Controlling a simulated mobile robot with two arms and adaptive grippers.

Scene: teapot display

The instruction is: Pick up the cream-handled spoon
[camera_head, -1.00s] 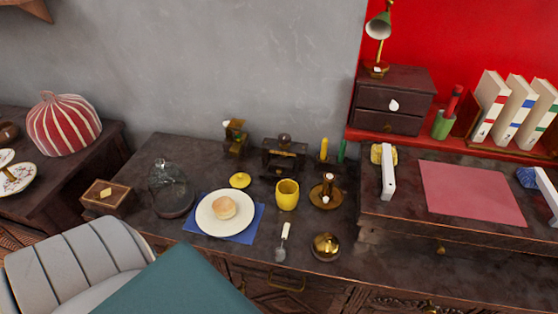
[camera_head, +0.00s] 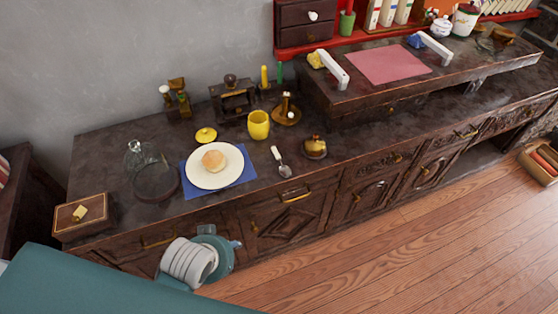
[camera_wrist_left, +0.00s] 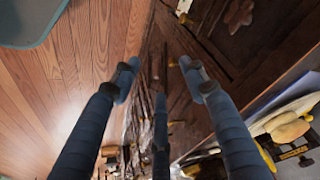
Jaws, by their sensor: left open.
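The cream-handled spoon (camera_head: 281,163) lies on the dark wooden counter (camera_head: 330,175) in the head view, its cream handle toward the wall and its grey metal end toward the front edge. It lies right of the blue napkin (camera_head: 241,181). My left gripper (camera_head: 224,238) is in front of the cabinet, below the counter edge, left of and apart from the spoon. In the left wrist view the left gripper's fingers (camera_wrist_left: 158,72) are spread with nothing between them. I cannot make out the spoon there. My right gripper does not show.
A white plate (camera_head: 229,176) with a bun (camera_head: 214,160) sits on the napkin. A brass dome (camera_head: 315,147) stands right of the spoon; a yellow cup (camera_head: 258,124) stands behind it. A glass cloche (camera_head: 142,160) and wooden box (camera_head: 84,215) are at left. Bare counter lies right of the dome.

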